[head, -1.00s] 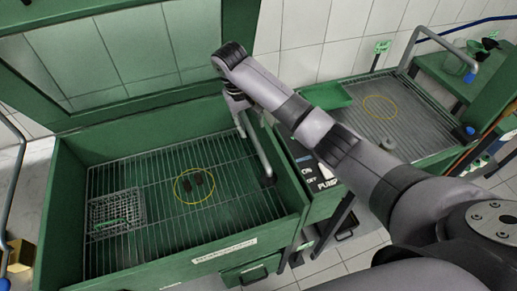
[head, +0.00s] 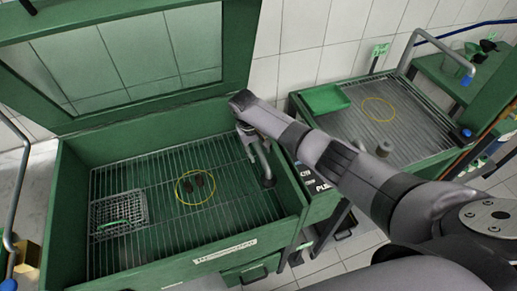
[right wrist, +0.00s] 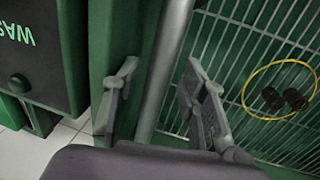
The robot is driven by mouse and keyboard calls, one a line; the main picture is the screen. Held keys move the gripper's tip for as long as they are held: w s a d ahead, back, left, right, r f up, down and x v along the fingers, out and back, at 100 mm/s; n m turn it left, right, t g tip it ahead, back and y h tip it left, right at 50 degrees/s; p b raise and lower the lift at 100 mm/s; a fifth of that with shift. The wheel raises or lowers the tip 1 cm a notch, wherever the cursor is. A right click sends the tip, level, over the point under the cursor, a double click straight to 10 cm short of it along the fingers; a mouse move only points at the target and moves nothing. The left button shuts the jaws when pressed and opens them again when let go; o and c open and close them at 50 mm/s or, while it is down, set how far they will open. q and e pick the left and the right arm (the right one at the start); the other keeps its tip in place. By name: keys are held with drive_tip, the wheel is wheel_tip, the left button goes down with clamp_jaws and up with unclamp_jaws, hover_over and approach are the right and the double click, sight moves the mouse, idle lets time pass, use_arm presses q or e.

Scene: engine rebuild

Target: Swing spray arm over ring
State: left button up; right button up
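The spray arm, a grey pipe (head: 265,168), stands at the right wall inside the green wash tank. Its upper part is hidden behind my right gripper (head: 255,142). In the right wrist view the pipe (right wrist: 164,75) runs between the two spread fingers of my right gripper (right wrist: 160,108), with gaps visible on both sides. The yellow ring (head: 196,205) lies on the tank's wire grate (head: 150,232), left of the gripper, around two small dark parts (head: 197,181). The ring also shows in the right wrist view (right wrist: 243,100). My left gripper is not in view.
A wire basket (head: 118,214) sits on the grate at left. The raised lid (head: 130,50) stands behind the tank. A control box (head: 318,190) adjoins its right wall. Another station at right has a second yellow ring (head: 379,120) and a green tray (head: 325,98).

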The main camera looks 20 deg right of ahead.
drive_tip(key=shift+c, duration=0.5)
clamp_jaws()
